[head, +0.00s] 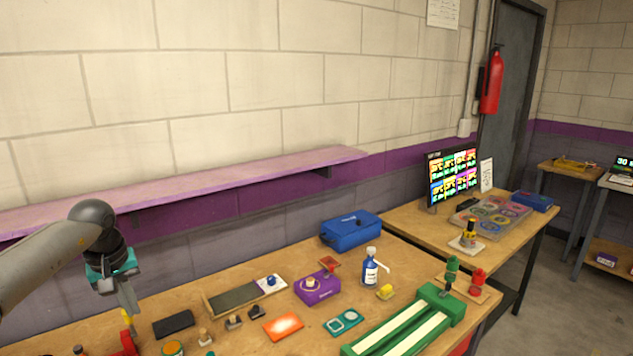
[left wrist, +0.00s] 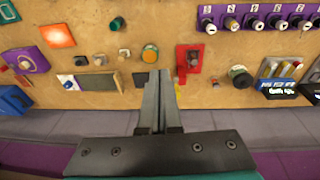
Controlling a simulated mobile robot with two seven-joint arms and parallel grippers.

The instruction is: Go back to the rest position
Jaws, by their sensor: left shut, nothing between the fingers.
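My left gripper (head: 130,303) hangs at the left of the head view, above the back left part of the wooden table (head: 235,268). Its fingers are shut with nothing between them. In the left wrist view the shut fingers (left wrist: 162,78) point over the table, close to a round orange-topped piece (left wrist: 150,54) and a red piece (left wrist: 190,56). They look apart from these things, though the exact height is hard to tell. My right gripper is in neither view.
A purple shelf (head: 230,175) runs along the wall behind my left arm. The table holds a green slot track (head: 430,310), a blue case (head: 351,229), a blue bottle (head: 371,270), a purple box (head: 317,288) and several small pieces. A second table (head: 400,217) stands at the right.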

